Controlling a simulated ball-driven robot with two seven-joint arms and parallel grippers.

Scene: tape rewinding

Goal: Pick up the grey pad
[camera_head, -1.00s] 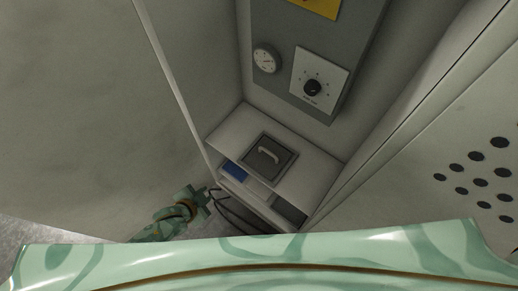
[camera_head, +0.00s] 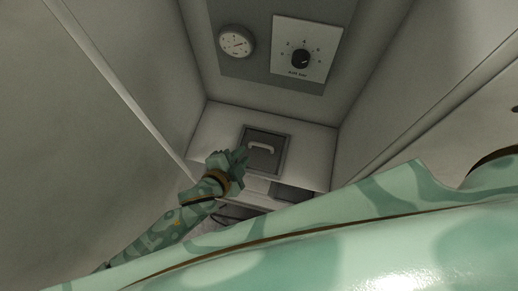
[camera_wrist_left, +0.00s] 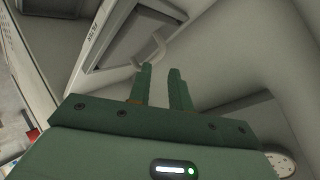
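The grey pad (camera_head: 277,153) is a dark square plate with a paler frame and a light curved handle (camera_head: 261,147). It lies on the white shelf top in the niche. In the left wrist view the pad (camera_wrist_left: 128,32) shows at the top, with its handle (camera_wrist_left: 153,50) just beyond my fingers. My left gripper (camera_head: 240,158) is at the pad's near left corner in the head view. Its two green fingers (camera_wrist_left: 160,72) are apart with nothing between them, and the handle seems just beyond their tips. My right gripper is not in view.
The white shelf top (camera_head: 222,123) has open compartments (camera_head: 292,191) below its front edge. Walls close in the niche at left and right. A gauge (camera_head: 236,42) and a dial plate (camera_head: 318,42) are on the back wall. Cables hang below the shelf.

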